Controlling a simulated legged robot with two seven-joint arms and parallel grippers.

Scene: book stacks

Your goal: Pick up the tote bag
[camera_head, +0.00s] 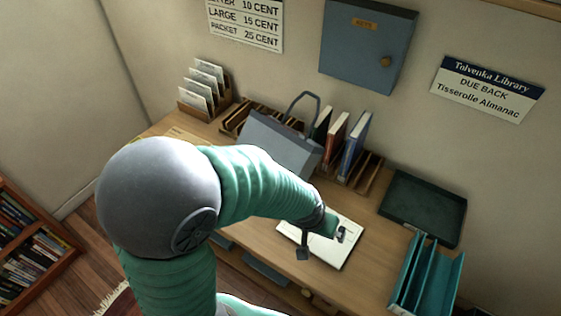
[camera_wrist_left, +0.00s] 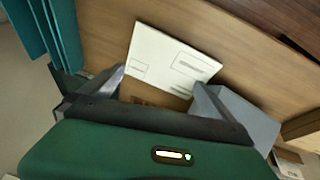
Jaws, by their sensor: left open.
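The tote bag (camera_head: 283,145) is grey-blue with a dark looped handle standing up. It sits on the desk against the wooden book rack in the head view, its lower left part hidden by my left arm. My left gripper (camera_head: 322,244) is open and empty, over a white sheet or folder on the desk, in front and to the right of the bag. In the left wrist view the open jaws (camera_wrist_left: 158,90) point at the desk, and a grey-blue surface, probably the bag (camera_wrist_left: 243,118), shows beside the right finger. My right gripper is not seen.
The white sheet (camera_head: 345,247) lies flat under my left gripper. Books (camera_head: 353,143) stand in the rack right of the bag. A dark green tray (camera_head: 423,207) and a teal file holder (camera_head: 428,275) take up the right end. A card holder (camera_head: 204,88) stands at the left.

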